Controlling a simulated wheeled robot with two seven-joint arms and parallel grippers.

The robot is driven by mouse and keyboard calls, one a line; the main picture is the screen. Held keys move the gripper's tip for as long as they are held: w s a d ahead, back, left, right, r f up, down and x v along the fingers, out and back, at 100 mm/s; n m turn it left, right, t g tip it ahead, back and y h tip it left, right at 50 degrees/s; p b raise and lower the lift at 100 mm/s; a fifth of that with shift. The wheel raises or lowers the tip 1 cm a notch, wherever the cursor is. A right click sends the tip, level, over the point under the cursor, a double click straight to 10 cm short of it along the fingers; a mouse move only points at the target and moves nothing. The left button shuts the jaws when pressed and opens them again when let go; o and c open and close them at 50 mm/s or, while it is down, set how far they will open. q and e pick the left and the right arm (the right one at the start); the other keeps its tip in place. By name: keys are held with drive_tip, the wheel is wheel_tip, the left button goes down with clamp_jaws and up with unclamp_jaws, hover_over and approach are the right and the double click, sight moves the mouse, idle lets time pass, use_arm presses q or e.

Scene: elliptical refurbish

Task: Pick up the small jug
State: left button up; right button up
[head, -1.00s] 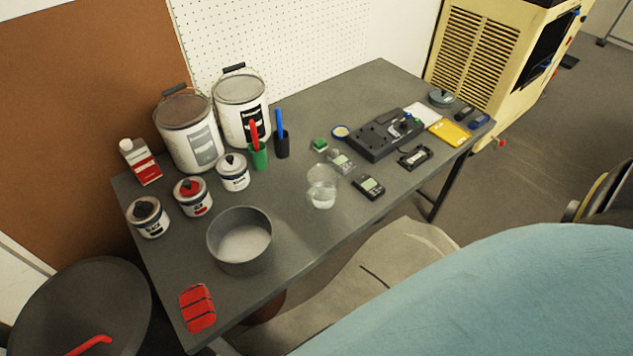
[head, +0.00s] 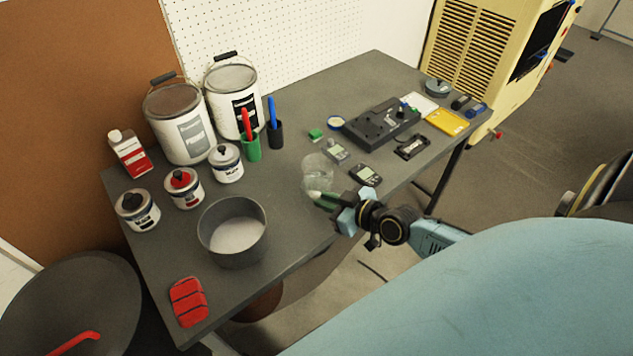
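A small clear jug (head: 317,170) stands upright on the grey table, near its front edge and right of the grey pot. My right gripper (head: 318,197) reaches in from the lower right, and its fingertips overlap the lower part of the jug in the head view. I cannot tell whether they touch it. The fingers lie close together in this view, and their opening cannot be made out. The jug's lower front is partly hidden by the fingers. My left gripper is not in view.
An open grey pot (head: 232,245) stands left of the jug. Handheld meters (head: 366,174) lie just right of it. Green (head: 250,148) and black (head: 275,133) pen cups, paint cans (head: 184,190) and large buckets (head: 180,125) stand behind and left. A red case (head: 188,302) lies at the near left.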

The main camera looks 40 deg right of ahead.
sight(307, 196)
drive_tip(key=x, duration=0.3)
drive_tip(key=shift+w+f+b, duration=0.1)
drive_tip(key=shift+f+b, duration=0.05)
drive_tip(key=shift+b, duration=0.15)
drive_tip(key=b+x, duration=0.1)
drive_tip(key=x, duration=0.2)
drive_tip(key=shift+w+a+f, duration=0.15)
drive_tip(key=shift+w, duration=0.1)
drive_tip(key=shift+w+a+f, duration=0.15)
drive_tip(key=shift+w+f, duration=0.05)
drive_tip(key=shift+w, duration=0.25)
clamp_jaws()
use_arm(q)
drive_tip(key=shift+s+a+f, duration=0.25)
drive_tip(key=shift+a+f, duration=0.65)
use_arm(e)
drive_tip(key=shift+r, duration=0.1)
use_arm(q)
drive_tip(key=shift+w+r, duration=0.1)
use_arm(e)
drive_tip(key=shift+r, duration=0.15)
